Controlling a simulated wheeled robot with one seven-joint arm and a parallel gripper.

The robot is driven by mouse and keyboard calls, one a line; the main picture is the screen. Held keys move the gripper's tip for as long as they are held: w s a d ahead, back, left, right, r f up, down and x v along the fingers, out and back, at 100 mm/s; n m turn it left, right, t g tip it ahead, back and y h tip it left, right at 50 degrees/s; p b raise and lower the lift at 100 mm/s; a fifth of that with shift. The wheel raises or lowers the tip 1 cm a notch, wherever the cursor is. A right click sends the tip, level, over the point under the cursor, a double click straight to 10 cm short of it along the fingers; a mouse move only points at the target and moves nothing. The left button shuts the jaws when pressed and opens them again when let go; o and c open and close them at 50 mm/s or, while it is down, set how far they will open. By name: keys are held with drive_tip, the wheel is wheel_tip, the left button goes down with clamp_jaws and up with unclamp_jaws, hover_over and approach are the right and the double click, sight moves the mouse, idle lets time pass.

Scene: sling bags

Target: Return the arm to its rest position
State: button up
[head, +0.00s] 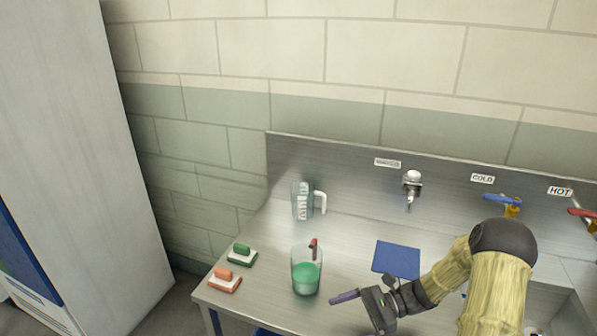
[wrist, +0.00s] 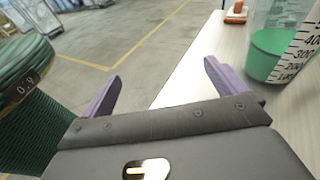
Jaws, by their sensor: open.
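My gripper (head: 345,297) is over the front of the steel counter, to the right of a clear beaker of green liquid (head: 306,277). In the wrist view its two purple fingers (wrist: 162,72) stand wide apart with nothing between them. The beaker shows there at the upper right (wrist: 272,50), apart from the fingers. My arm, in a yellowish sleeve, reaches in from the lower right in the head view and is bent. Only one finger shows clearly in the head view.
A blue square (head: 397,259) lies just behind my gripper. A clear jug (head: 302,203) stands at the back. Green (head: 242,254) and orange (head: 225,279) blocks lie at the left end. Taps (head: 503,201) are on the right. Floor beyond the counter edge (wrist: 150,30) is open.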

drive_tip(key=shift+s+a+r+n+g+h, duration=0.1)
drive_tip(key=shift+s+a+n+g+h, duration=0.1)
drive_tip(key=shift+s+n+h, duration=0.15)
drive_tip(key=shift+s+a+r+n+g+h, duration=0.1)
drive_tip(key=shift+s+n+g+h, duration=0.15)
drive_tip(key=shift+s+h, duration=0.2)
drive_tip(key=s+d+r+n+t+h+p, duration=0.1)
drive_tip(key=s+d+r+n+t+h, duration=0.3)
drive_tip(key=s+r+n+h, duration=0.5)
drive_tip(key=shift+s+r+n+t+h, duration=0.15)
drive_tip(key=shift+r+n+t+h, duration=0.95)
drive_tip(key=shift+n+h, duration=1.35)
drive_tip(key=shift+f+t, duration=0.25)
drive_tip(key=shift+f, duration=0.05)
